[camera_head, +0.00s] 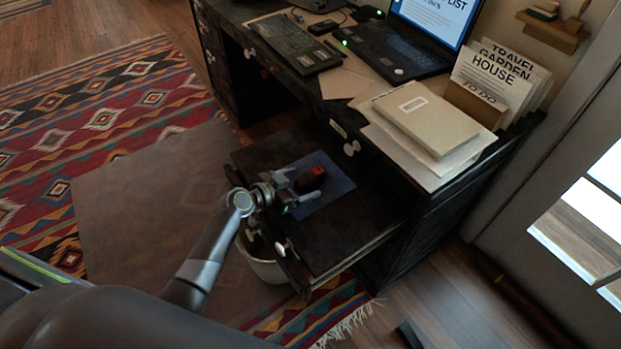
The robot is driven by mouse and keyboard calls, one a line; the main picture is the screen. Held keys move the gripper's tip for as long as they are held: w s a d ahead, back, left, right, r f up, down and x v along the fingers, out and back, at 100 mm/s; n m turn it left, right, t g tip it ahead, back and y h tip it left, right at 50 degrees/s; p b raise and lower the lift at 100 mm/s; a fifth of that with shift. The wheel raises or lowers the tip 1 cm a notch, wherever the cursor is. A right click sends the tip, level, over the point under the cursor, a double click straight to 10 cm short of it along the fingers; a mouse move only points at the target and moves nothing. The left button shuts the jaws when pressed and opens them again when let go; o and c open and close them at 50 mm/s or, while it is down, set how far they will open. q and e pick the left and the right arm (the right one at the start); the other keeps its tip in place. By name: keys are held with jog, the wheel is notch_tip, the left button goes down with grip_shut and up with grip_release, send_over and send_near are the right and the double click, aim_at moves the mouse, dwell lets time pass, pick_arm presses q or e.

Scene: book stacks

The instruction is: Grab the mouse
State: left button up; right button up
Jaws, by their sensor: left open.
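A dark mouse with a red-orange part (309,178) sits on a blue mat (335,186) on the pulled-out black drawer or shelf board (352,232) of the desk. My left gripper (305,184) is open at the mouse, with its fingers reaching in from the left, one on the far side and one on the near side. I cannot tell whether the fingers touch it. The gripper covers part of the mouse and mat. My right gripper is not in view.
The desk above holds a laptop (385,55), a keyboard (293,42), a stack of folders (427,118) and a card holder (475,104). A pale bin (262,268) stands under the board's left edge. A patterned rug (100,120) covers the floor at left.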

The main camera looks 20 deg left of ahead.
pick_arm(q)
jog(key=c, duration=1.1)
